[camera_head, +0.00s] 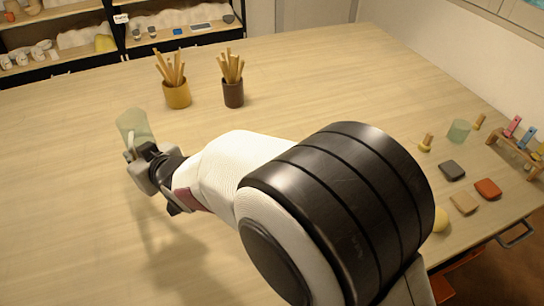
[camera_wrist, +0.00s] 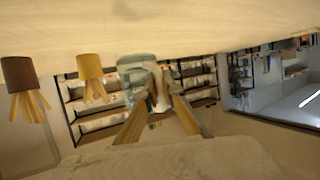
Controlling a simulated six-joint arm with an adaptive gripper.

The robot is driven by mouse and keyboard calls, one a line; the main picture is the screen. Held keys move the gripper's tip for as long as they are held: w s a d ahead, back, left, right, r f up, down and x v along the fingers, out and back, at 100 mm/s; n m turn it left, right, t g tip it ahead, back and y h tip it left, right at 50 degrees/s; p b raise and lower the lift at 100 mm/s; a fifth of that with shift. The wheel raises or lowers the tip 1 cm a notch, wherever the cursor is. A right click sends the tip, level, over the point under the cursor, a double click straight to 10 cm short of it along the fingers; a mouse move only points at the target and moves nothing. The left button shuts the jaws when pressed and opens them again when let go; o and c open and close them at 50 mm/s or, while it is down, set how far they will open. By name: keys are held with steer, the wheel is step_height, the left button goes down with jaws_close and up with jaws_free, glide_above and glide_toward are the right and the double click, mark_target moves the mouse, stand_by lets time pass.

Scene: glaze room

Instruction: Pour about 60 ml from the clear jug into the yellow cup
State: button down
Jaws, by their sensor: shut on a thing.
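The clear jug (camera_head: 134,124), pale green and see-through, is at the left in the camera_head view, raised above the table as far as I can tell. My gripper (camera_head: 143,165) is shut on it at its near side. The jug leans a little to the left. The wrist view, which is upside down, shows the jug (camera_wrist: 137,66) between my fingers (camera_wrist: 157,108). I cannot make out the liquid level. A rounded yellow thing (camera_head: 441,220) sits at the right, partly hidden by my arm; I cannot tell whether it is the yellow cup.
A mustard-yellow pot (camera_head: 177,96) and a brown pot (camera_head: 233,95), both holding wooden sticks, stand behind the jug. A green tumbler (camera_head: 459,131), several small blocks and a wooden rack (camera_head: 517,155) are at the right. The table's left area is clear.

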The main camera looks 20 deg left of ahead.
mark_target(132, 123)
steer(key=shift+w+a+r+m+t, duration=0.2)
steer(key=shift+w+a, duration=0.1)
steer(key=shift+a, duration=0.15)
steer(key=shift+w+a+r+m+t, duration=0.1)
steer(key=shift+w+a+r, duration=0.15)
steer(key=shift+a, duration=0.15)
steer(key=shift+w+a+r+m+t+h, duration=0.4)
steer(key=shift+w+a+m+t, duration=0.15)
steer(key=shift+w+a, duration=0.25)
steer(key=shift+w+a+r+m+t+h, duration=0.2)
steer(key=shift+w+a+m+t, duration=0.1)
steer(key=shift+w, duration=0.2)
steer(key=shift+w+a+r+m+t+h, duration=0.15)
steer(key=shift+w+m+t, duration=0.15)
steer(key=shift+w, duration=0.2)
steer(key=shift+w+a+r+m+t+h, duration=0.15)
steer(key=shift+w+a+r+m+t, duration=0.15)
steer(key=shift+w, duration=0.2)
